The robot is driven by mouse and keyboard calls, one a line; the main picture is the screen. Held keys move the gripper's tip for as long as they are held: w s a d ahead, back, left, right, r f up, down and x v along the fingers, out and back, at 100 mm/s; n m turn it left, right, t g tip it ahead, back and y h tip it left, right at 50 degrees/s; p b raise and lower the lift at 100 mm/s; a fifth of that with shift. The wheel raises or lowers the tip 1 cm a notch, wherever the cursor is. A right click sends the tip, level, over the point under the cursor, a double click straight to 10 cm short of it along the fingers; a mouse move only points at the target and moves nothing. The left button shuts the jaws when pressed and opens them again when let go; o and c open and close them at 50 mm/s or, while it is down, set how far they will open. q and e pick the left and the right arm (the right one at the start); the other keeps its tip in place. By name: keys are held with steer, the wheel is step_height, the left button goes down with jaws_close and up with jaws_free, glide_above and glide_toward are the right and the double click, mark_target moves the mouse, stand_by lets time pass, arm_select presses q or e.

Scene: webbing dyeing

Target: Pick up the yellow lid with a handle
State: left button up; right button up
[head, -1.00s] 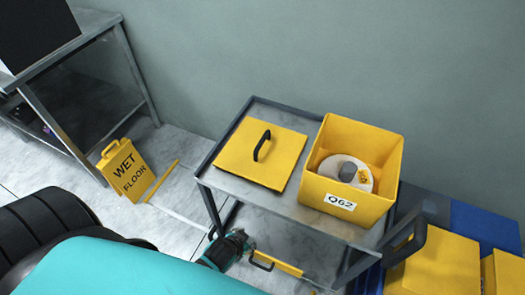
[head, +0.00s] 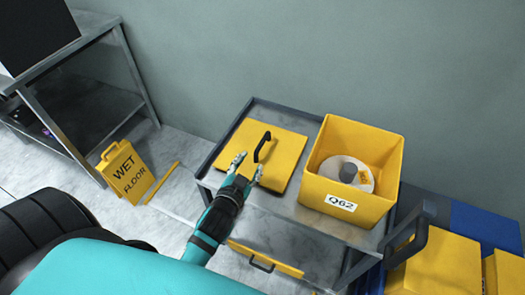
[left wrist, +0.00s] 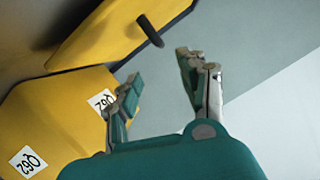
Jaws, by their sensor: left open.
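The yellow lid (head: 285,150) lies flat on top of the grey cart (head: 260,204), with its black handle (head: 263,146) standing up from its middle. My left gripper (head: 249,164) is open, its fingers over the near part of the lid in the head view, just short of the handle. In the left wrist view, the open, empty fingers (left wrist: 160,72) point toward the lid (left wrist: 95,30) and the dark handle (left wrist: 150,30), which is apart from them. My right gripper is not in view.
A yellow box (head: 325,195) labelled Q62 stands right of the lid and holds a white and grey round item (head: 345,172). More yellow boxes (head: 440,268) are at the lower right. A wet floor sign (head: 127,172) stands left of the cart. A wall is behind.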

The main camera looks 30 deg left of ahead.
mark_target(260, 147)
arm_select(q)
steer(key=x, duration=0.8)
steer(key=shift+a, duration=0.1)
steer(key=shift+f+p+x, duration=0.15)
steer(key=shift+p+x, duration=0.05)
steer(key=shift+x, duration=1.3)
steer(key=shift+f+p+x, duration=0.15)
steer(key=shift+x, duration=1.35)
steer(key=shift+s, duration=0.15)
jaws_close()
